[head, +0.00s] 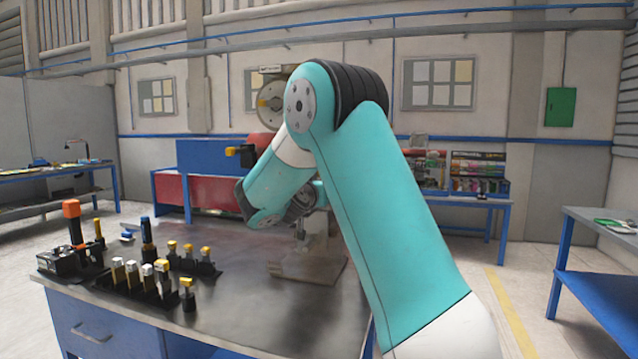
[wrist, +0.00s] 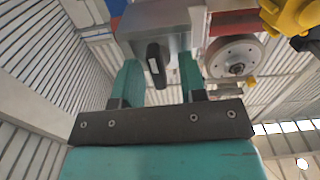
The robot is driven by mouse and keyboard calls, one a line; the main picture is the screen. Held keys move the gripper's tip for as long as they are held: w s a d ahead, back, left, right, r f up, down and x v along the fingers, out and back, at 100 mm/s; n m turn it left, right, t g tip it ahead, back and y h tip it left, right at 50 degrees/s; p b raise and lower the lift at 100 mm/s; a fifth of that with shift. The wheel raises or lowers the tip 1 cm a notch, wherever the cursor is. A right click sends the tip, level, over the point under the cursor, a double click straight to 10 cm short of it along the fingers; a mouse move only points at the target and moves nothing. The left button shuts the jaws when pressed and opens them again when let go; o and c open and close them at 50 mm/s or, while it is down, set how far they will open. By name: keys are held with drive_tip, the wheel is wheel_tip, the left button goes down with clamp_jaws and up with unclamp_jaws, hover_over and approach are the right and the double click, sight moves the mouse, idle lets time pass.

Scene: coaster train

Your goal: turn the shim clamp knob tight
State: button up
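My gripper (wrist: 159,75) shows in the wrist view with two teal fingers spread apart. A dark, elongated knob (wrist: 155,78) with a pale mark shows between the fingers, below a grey metal block (wrist: 155,22). It looks like the shim clamp knob. Narrow gaps show on both sides of it, and I cannot tell how deep it sits between the fingers. In the head view my bent teal arm hides the gripper and the knob. Part of the fixture stand (head: 313,262) shows on the bench behind my arm.
A round metal wheel (wrist: 232,60) and a yellow part (wrist: 288,14) are close to the right of my gripper. The steel bench (head: 235,300) holds several yellow-topped and white-topped tools (head: 150,275) at left. Its middle is mostly clear.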

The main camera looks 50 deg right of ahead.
drive_tip(key=shift+d, duration=0.1)
drive_tip(key=c, duration=0.6)
drive_tip(key=shift+f, duration=0.1)
drive_tip(key=shift+c, duration=0.2)
